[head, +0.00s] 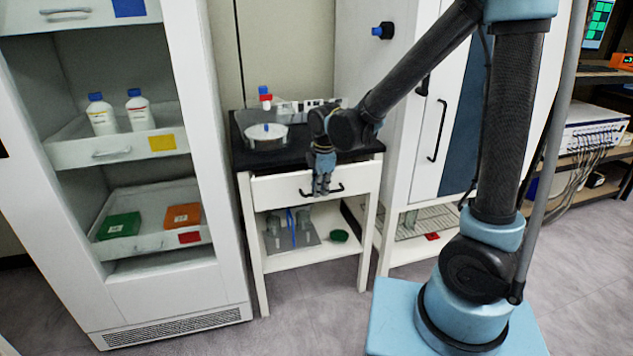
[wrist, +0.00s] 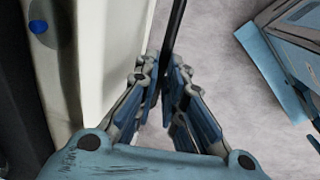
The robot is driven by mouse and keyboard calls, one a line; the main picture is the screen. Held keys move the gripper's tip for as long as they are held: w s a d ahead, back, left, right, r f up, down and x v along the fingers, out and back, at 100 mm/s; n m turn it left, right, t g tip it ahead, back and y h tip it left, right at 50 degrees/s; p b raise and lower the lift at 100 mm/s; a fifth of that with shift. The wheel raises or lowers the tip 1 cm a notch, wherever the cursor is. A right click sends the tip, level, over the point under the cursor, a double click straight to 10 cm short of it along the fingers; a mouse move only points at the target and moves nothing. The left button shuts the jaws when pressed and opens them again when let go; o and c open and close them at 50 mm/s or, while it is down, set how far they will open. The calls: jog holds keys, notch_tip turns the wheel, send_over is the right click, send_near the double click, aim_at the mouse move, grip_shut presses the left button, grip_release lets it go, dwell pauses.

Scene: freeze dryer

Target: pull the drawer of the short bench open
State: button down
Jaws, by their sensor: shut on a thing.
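The short bench (head: 377,148) is white with a black top and stands between two tall white cabinets. Its drawer (head: 270,190) is a white front under the top and looks flush or nearly flush with the frame. A black bar handle (head: 335,188) runs across the drawer front. My gripper (head: 321,190) points down in front of the drawer, at the handle. In the wrist view its fingers (wrist: 166,88) are closed around the dark handle bar (wrist: 175,35), with the white drawer front beside them. The fingers hide the middle of the handle.
A round white dish (head: 265,138), a red-and-blue capped item (head: 265,97) and a rack stand on the bench top. An open-fronted cabinet (head: 225,190) is close at left. Grey floor is clear in front.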

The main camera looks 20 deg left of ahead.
jog(key=s+d, duration=0.6)
jog(key=s, duration=0.3)
jog(key=s+d, duration=0.5)
jog(key=s, duration=0.5)
jog(key=shift+d, duration=0.35)
jog(key=c, duration=2)
grip_release()
jog(key=shift+o, duration=0.2)
jog(key=shift+r, duration=0.15)
notch_tip(320, 180, up, 12)
jog(key=s+d, duration=0.1)
jog(key=shift+s+f, duration=0.25)
jog(key=shift+s, duration=0.05)
jog(key=shift+d, duration=0.15)
